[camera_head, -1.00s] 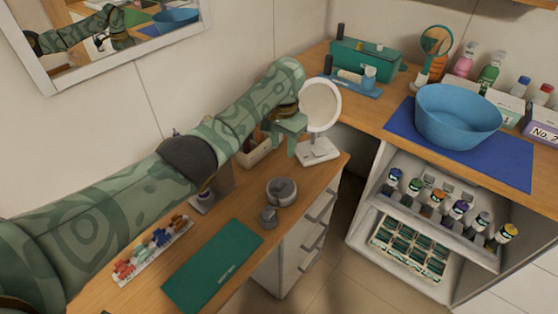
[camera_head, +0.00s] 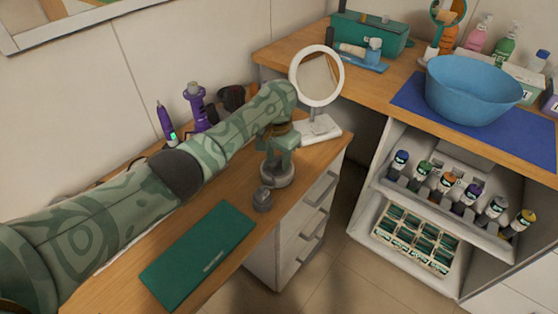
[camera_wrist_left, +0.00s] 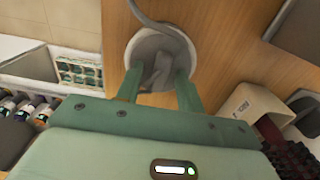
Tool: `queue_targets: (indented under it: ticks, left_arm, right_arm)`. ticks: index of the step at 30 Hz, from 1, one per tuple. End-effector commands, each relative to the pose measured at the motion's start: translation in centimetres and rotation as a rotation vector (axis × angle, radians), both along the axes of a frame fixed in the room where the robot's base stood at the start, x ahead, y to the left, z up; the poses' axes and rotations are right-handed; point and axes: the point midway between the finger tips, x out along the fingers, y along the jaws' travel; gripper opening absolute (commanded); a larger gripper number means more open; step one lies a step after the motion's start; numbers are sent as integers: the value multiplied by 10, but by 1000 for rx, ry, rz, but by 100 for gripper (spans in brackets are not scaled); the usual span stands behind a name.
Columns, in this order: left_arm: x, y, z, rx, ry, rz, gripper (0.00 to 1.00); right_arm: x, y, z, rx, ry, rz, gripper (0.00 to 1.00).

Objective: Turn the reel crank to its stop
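A round grey dish-like holder (camera_head: 278,178) stands on the wooden counter, with a small grey cylinder (camera_head: 263,198) close beside it. I take these for the reel; which part is the crank is unclear. My left gripper (camera_head: 279,160) is directly over the round holder, pointing down. In the left wrist view, the holder's pale rim (camera_wrist_left: 184,42) surrounds a darker grey inner part (camera_wrist_left: 158,72). My left fingers (camera_wrist_left: 158,84) are apart on either side of that inner part. I cannot tell whether they touch it. My right gripper is out of view.
A round white mirror (camera_head: 317,128) stands just behind the gripper. A green mat (camera_head: 198,255) lies in front. Purple tools (camera_head: 195,105) stand near the wall behind my arm. A blue bowl (camera_head: 470,95) sits on the right counter.

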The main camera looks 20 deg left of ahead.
Motion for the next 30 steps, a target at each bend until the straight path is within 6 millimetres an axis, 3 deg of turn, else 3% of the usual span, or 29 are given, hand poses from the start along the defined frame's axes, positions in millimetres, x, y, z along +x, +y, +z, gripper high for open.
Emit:
queue_targets:
  ticks: [3,8,12,22,30]
  left_arm:
    - [0,0,-1,0,-1,1,38]
    - [0,0,0,1,-1,1,38]
    - [0,0,1,1,-1,1,0]
    - [0,0,2,1,-1,-19,0]
    - [-1,0,3,1,-1,-152,0]
  right_arm:
    - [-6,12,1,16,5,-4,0]
    - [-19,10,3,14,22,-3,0]
    - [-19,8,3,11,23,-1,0]
    - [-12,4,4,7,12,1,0]
    - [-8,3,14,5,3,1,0]
